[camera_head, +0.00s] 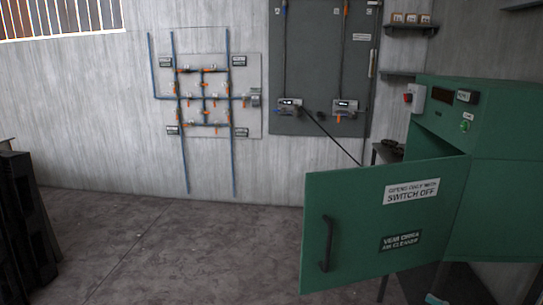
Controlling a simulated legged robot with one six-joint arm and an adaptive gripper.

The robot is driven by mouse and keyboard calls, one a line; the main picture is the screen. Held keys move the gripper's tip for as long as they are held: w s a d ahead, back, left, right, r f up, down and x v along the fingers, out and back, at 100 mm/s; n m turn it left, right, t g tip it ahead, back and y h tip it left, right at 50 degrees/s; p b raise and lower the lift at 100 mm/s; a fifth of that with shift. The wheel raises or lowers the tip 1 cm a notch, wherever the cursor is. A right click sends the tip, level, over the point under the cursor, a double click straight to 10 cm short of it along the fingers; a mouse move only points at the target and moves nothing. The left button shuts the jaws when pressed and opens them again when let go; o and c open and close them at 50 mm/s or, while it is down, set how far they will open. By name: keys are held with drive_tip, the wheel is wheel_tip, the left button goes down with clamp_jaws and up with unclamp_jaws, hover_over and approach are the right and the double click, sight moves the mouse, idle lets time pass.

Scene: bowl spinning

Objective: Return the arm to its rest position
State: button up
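No part of my arm or gripper shows in the head camera view, so I cannot see its pose or whether it is open or shut. A green cabinet (497,140) stands at the right. Its green door (362,232) is swung open toward the left and carries a dark vertical handle (326,243). White and dark labels are on the door, one reading "SWITCH OFF". No bowl can be made out in this view.
A pipe panel (210,95) with blue pipes and orange fittings and a dark grey panel (322,68) hang on the back wall. Small shelves (400,76) are at the upper right. Dark stacked objects (25,220) stand at the left edge. The concrete floor (170,250) between is clear.

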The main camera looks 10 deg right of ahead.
drive_tip(key=w+a+r+m+g+h, duration=0.3)
drive_tip(key=w+a+r+m+h, duration=0.15)
drive_tip(key=w+r+h, duration=0.6)
drive_tip(key=s+a+f+g+y, duration=0.1)
drive_tip(key=s+a+f+g, duration=0.1)
drive_tip(key=s+a+g, duration=0.2)
drive_tip(key=s+a+f+g+y, duration=0.2)
drive_tip(key=s+a, duration=0.9)
drive_tip(key=a, duration=0.7)
drive_tip(key=shift+f+g, duration=0.85)
drive_tip(key=shift+g, duration=0.05)
drive_tip(key=shift+w+m, duration=0.2)
drive_tip(key=shift+m, duration=0.05)
